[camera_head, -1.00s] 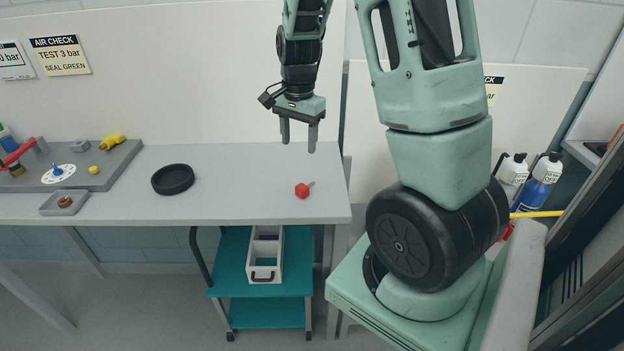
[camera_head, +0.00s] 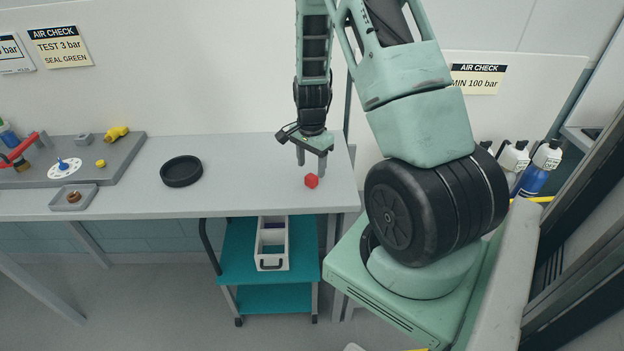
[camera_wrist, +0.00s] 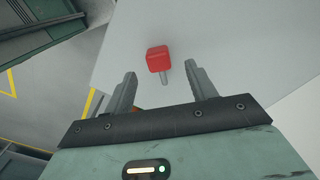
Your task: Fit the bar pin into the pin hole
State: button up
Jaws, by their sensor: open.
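The bar pin, a red block-shaped head (camera_head: 311,181) with a short grey shank, lies on the grey bench near its right end. My gripper (camera_head: 312,168) is open and empty, low above the bench right by the pin. I cannot make out the pin hole clearly in either view.
A black round dish (camera_head: 181,181) stands on the bench left of the pin. A grey panel (camera_head: 110,171) with a yellow fitting (camera_head: 117,133), white dial and red lever is at the far left. A teal cart (camera_head: 236,263) stands below.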

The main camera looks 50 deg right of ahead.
aim_at(312, 176)
jog(key=shift+s+d+f+p, duration=0.1)
jog(key=shift+f+p, duration=0.65)
jog(key=shift+f, duration=1.7)
jog(key=c, duration=1.2)
jog(key=shift+o, duration=0.2)
